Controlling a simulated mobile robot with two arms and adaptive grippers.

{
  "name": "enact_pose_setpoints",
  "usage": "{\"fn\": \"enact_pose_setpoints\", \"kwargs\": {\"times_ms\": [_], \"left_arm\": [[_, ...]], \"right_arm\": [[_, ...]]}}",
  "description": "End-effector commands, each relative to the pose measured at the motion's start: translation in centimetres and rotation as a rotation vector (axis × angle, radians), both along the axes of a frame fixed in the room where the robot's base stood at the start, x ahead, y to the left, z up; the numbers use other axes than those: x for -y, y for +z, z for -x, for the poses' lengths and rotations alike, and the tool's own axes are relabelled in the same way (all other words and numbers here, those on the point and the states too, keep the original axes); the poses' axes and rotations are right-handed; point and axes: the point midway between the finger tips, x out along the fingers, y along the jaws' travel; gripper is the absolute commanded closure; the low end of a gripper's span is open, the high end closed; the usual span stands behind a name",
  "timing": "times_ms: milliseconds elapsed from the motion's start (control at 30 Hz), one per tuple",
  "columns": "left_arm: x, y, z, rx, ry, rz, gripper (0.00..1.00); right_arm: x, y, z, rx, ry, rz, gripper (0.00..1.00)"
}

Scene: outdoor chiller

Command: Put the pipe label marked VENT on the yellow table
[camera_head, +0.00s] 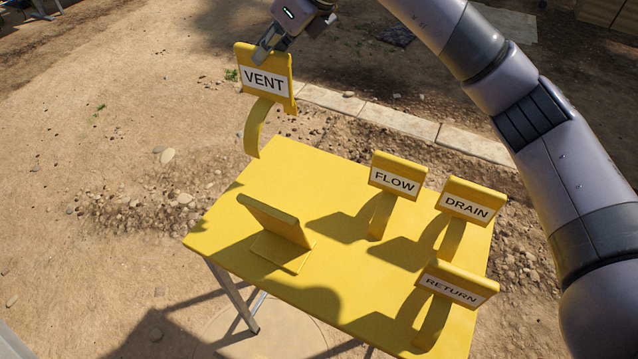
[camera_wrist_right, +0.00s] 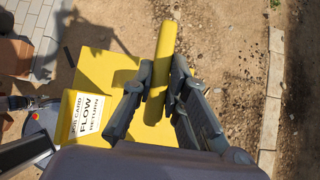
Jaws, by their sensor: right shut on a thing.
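The yellow pipe label marked VENT (camera_head: 264,80) is upright at the top left of the head view, with a curved yellow strip hanging below it. My right gripper (camera_head: 266,47) is shut on its top edge and holds it up at the far left corner of the yellow table (camera_head: 310,185). In the right wrist view the label (camera_wrist_right: 165,50) shows edge-on between both fingers of my right gripper (camera_wrist_right: 160,78). The labels FLOW (camera_head: 396,178), DRAIN (camera_head: 468,206) and RETURN (camera_head: 455,288) stand on the table's right part.
A tilted yellow board (camera_head: 277,222) stands on the table's left part, its face turned away in the head view. In the right wrist view its card (camera_wrist_right: 88,117) reads JOB CARD, FLOW, RETURN. The table's far left part is bare. Paving slabs (camera_head: 395,122) lie behind.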

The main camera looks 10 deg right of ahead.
Motion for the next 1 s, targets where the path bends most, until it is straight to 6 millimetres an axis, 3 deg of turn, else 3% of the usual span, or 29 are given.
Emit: {"fn": "enact_pose_setpoints", "kwargs": {"times_ms": [267, 400, 1000], "left_arm": [[-1.0, 1.7, -3.0, 0.045, 0.005, -0.010, 0.60], [-1.0, 2.4, -3.3, 0.049, 0.005, -0.009, 0.60], [-0.4, 3.5, -1.8, 0.026, 0.004, -0.004, 0.60]], "right_arm": [[0.1, -7.5, 0.2, -0.007, -0.003, 0.001, 1.00], [0.1, -10.9, 0.2, -0.006, -0.003, 0.002, 1.00], [0.1, -18.0, 0.1, -0.003, -0.004, 0.002, 1.00]]}}
